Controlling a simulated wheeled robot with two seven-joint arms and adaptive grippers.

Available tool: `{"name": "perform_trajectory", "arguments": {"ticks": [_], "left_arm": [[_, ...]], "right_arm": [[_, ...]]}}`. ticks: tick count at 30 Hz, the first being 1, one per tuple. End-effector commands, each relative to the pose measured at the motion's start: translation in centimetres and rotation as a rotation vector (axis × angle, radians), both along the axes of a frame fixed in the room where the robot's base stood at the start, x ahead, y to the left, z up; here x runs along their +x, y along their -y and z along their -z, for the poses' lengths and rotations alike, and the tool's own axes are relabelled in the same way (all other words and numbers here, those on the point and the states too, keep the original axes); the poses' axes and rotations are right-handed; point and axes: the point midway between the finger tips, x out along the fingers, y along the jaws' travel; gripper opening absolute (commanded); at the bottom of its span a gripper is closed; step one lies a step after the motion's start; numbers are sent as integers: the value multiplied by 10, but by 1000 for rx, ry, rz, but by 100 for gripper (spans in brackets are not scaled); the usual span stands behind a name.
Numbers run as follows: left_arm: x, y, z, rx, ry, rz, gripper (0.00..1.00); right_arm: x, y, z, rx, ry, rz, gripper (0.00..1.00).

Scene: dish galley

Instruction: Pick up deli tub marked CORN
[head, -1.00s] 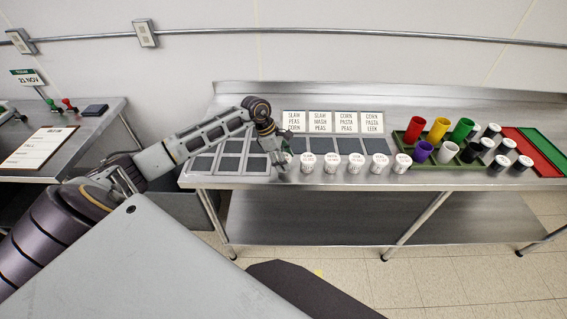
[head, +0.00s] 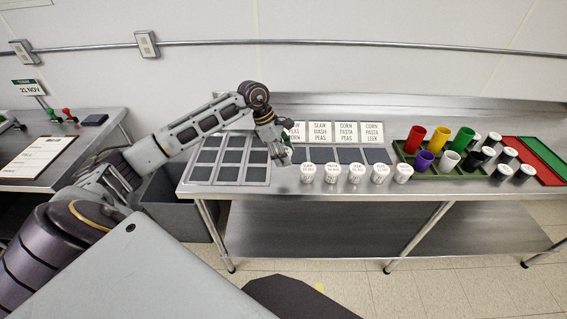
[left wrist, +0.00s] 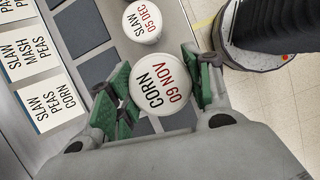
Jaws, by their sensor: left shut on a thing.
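The white-lidded deli tub marked CORN 09 NOV (left wrist: 158,86) sits between the green-padded fingers of my left gripper (left wrist: 158,92) in the left wrist view. The fingers are shut on it from both sides. In the head view my left gripper (head: 283,156) is over the steel counter, at the left end of a row of white-lidded tubs; the CORN tub is mostly hidden there. A tub marked SLAW 05 DEC (left wrist: 144,20) stands next to it in the wrist view. My right gripper is not in view.
Several tubs (head: 332,172) stand along the counter's front edge. Behind them are dark square pads (head: 349,156) and upright cards (head: 346,132). A dark-celled grid (head: 229,158) lies left. Coloured cups (head: 440,138) stand right in a green tray (head: 467,172).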

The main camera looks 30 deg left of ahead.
Motion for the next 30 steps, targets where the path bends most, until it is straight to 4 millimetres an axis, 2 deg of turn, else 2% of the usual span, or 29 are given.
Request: {"name": "perform_trajectory", "arguments": {"ticks": [3,9,30], "left_arm": [[1,0,-12,-1,3,0,25],[0,0,-22,-1,1,0,25],[2,0,-26,-1,2,0,25]], "right_arm": [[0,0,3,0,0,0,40],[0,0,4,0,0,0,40],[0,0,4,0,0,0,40]]}}
